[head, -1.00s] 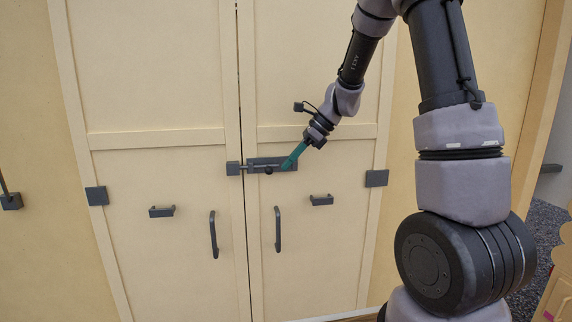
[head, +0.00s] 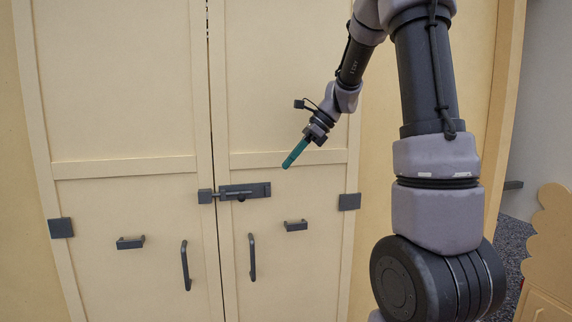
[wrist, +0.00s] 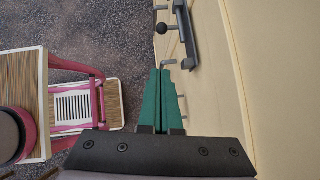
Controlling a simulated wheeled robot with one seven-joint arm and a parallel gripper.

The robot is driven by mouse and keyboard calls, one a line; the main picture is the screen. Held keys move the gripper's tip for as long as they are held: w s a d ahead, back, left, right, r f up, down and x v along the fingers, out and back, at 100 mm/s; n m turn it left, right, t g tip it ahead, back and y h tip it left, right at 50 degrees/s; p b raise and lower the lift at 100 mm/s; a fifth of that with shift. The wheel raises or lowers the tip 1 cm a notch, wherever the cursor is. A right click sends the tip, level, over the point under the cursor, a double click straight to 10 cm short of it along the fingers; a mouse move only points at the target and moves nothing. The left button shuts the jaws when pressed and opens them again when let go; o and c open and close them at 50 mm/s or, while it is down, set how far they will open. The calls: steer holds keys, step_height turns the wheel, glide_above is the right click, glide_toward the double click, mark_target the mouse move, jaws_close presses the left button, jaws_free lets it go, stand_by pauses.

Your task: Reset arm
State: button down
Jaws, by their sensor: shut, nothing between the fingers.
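My gripper (head: 291,157) is at the end of my arm, in front of the right-hand cream door. Its teal fingers are shut, with nothing between them. In the head view the fingertips appear above and to the right of a dark slide bolt (head: 258,190). The bolt lies across the seam of the double doors, its bar reaching a dark keeper (head: 205,196) on the left door. In the wrist view the gripper's fingers (wrist: 160,95) are together, apart from the bolt (wrist: 188,40) and its round knob (wrist: 161,28).
The doors carry upright handles (head: 185,265) (head: 252,257) and small horizontal pulls (head: 130,242) (head: 296,225). Dark square blocks (head: 61,227) (head: 349,201) sit at the outer door edges. In the wrist view a pink-framed stand (wrist: 75,100) is at left on dark carpet. A scalloped wooden piece (head: 552,245) stands at right.

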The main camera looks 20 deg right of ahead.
steer(key=s+d+r+n+t+h, duration=0.1)
steer(key=s+r+n+t+h, duration=0.1)
steer(key=s+n, duration=0.6)
steer(key=s+d+r+n+t+h, duration=0.1)
steer(key=s+r+n+t+h, duration=0.2)
steer(key=s+n, duration=0.5)
steer(key=shift+s+d+r+t+h, duration=0.35)
steer(key=shift+s+r, duration=0.5)
steer(key=shift+s, duration=2)
